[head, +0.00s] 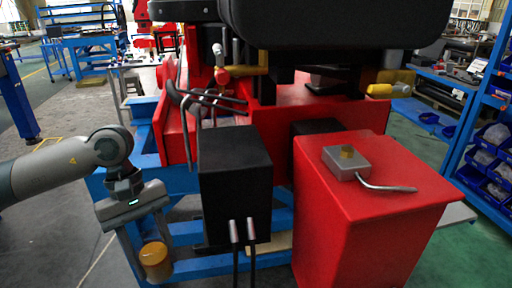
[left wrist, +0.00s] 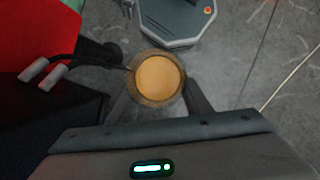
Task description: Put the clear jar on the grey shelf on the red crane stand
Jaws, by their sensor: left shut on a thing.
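The jar (head: 156,262) has a tan, wooden-looking round lid and hangs at the lower left of the head view. My left gripper (head: 150,238) points down and is shut on it. In the left wrist view the jar's round lid (left wrist: 158,77) shows from above between the two fingers. The red crane stand (head: 175,125) fills the middle of the head view, to the right of my gripper and apart from it.
A black box (head: 235,175) with two grey-tipped cables (head: 242,230) stands right of my left gripper. A blue frame (head: 185,236) runs behind the jar. Blue racks with bins (head: 488,160) stand at the right. Open floor (head: 65,100) lies at the left.

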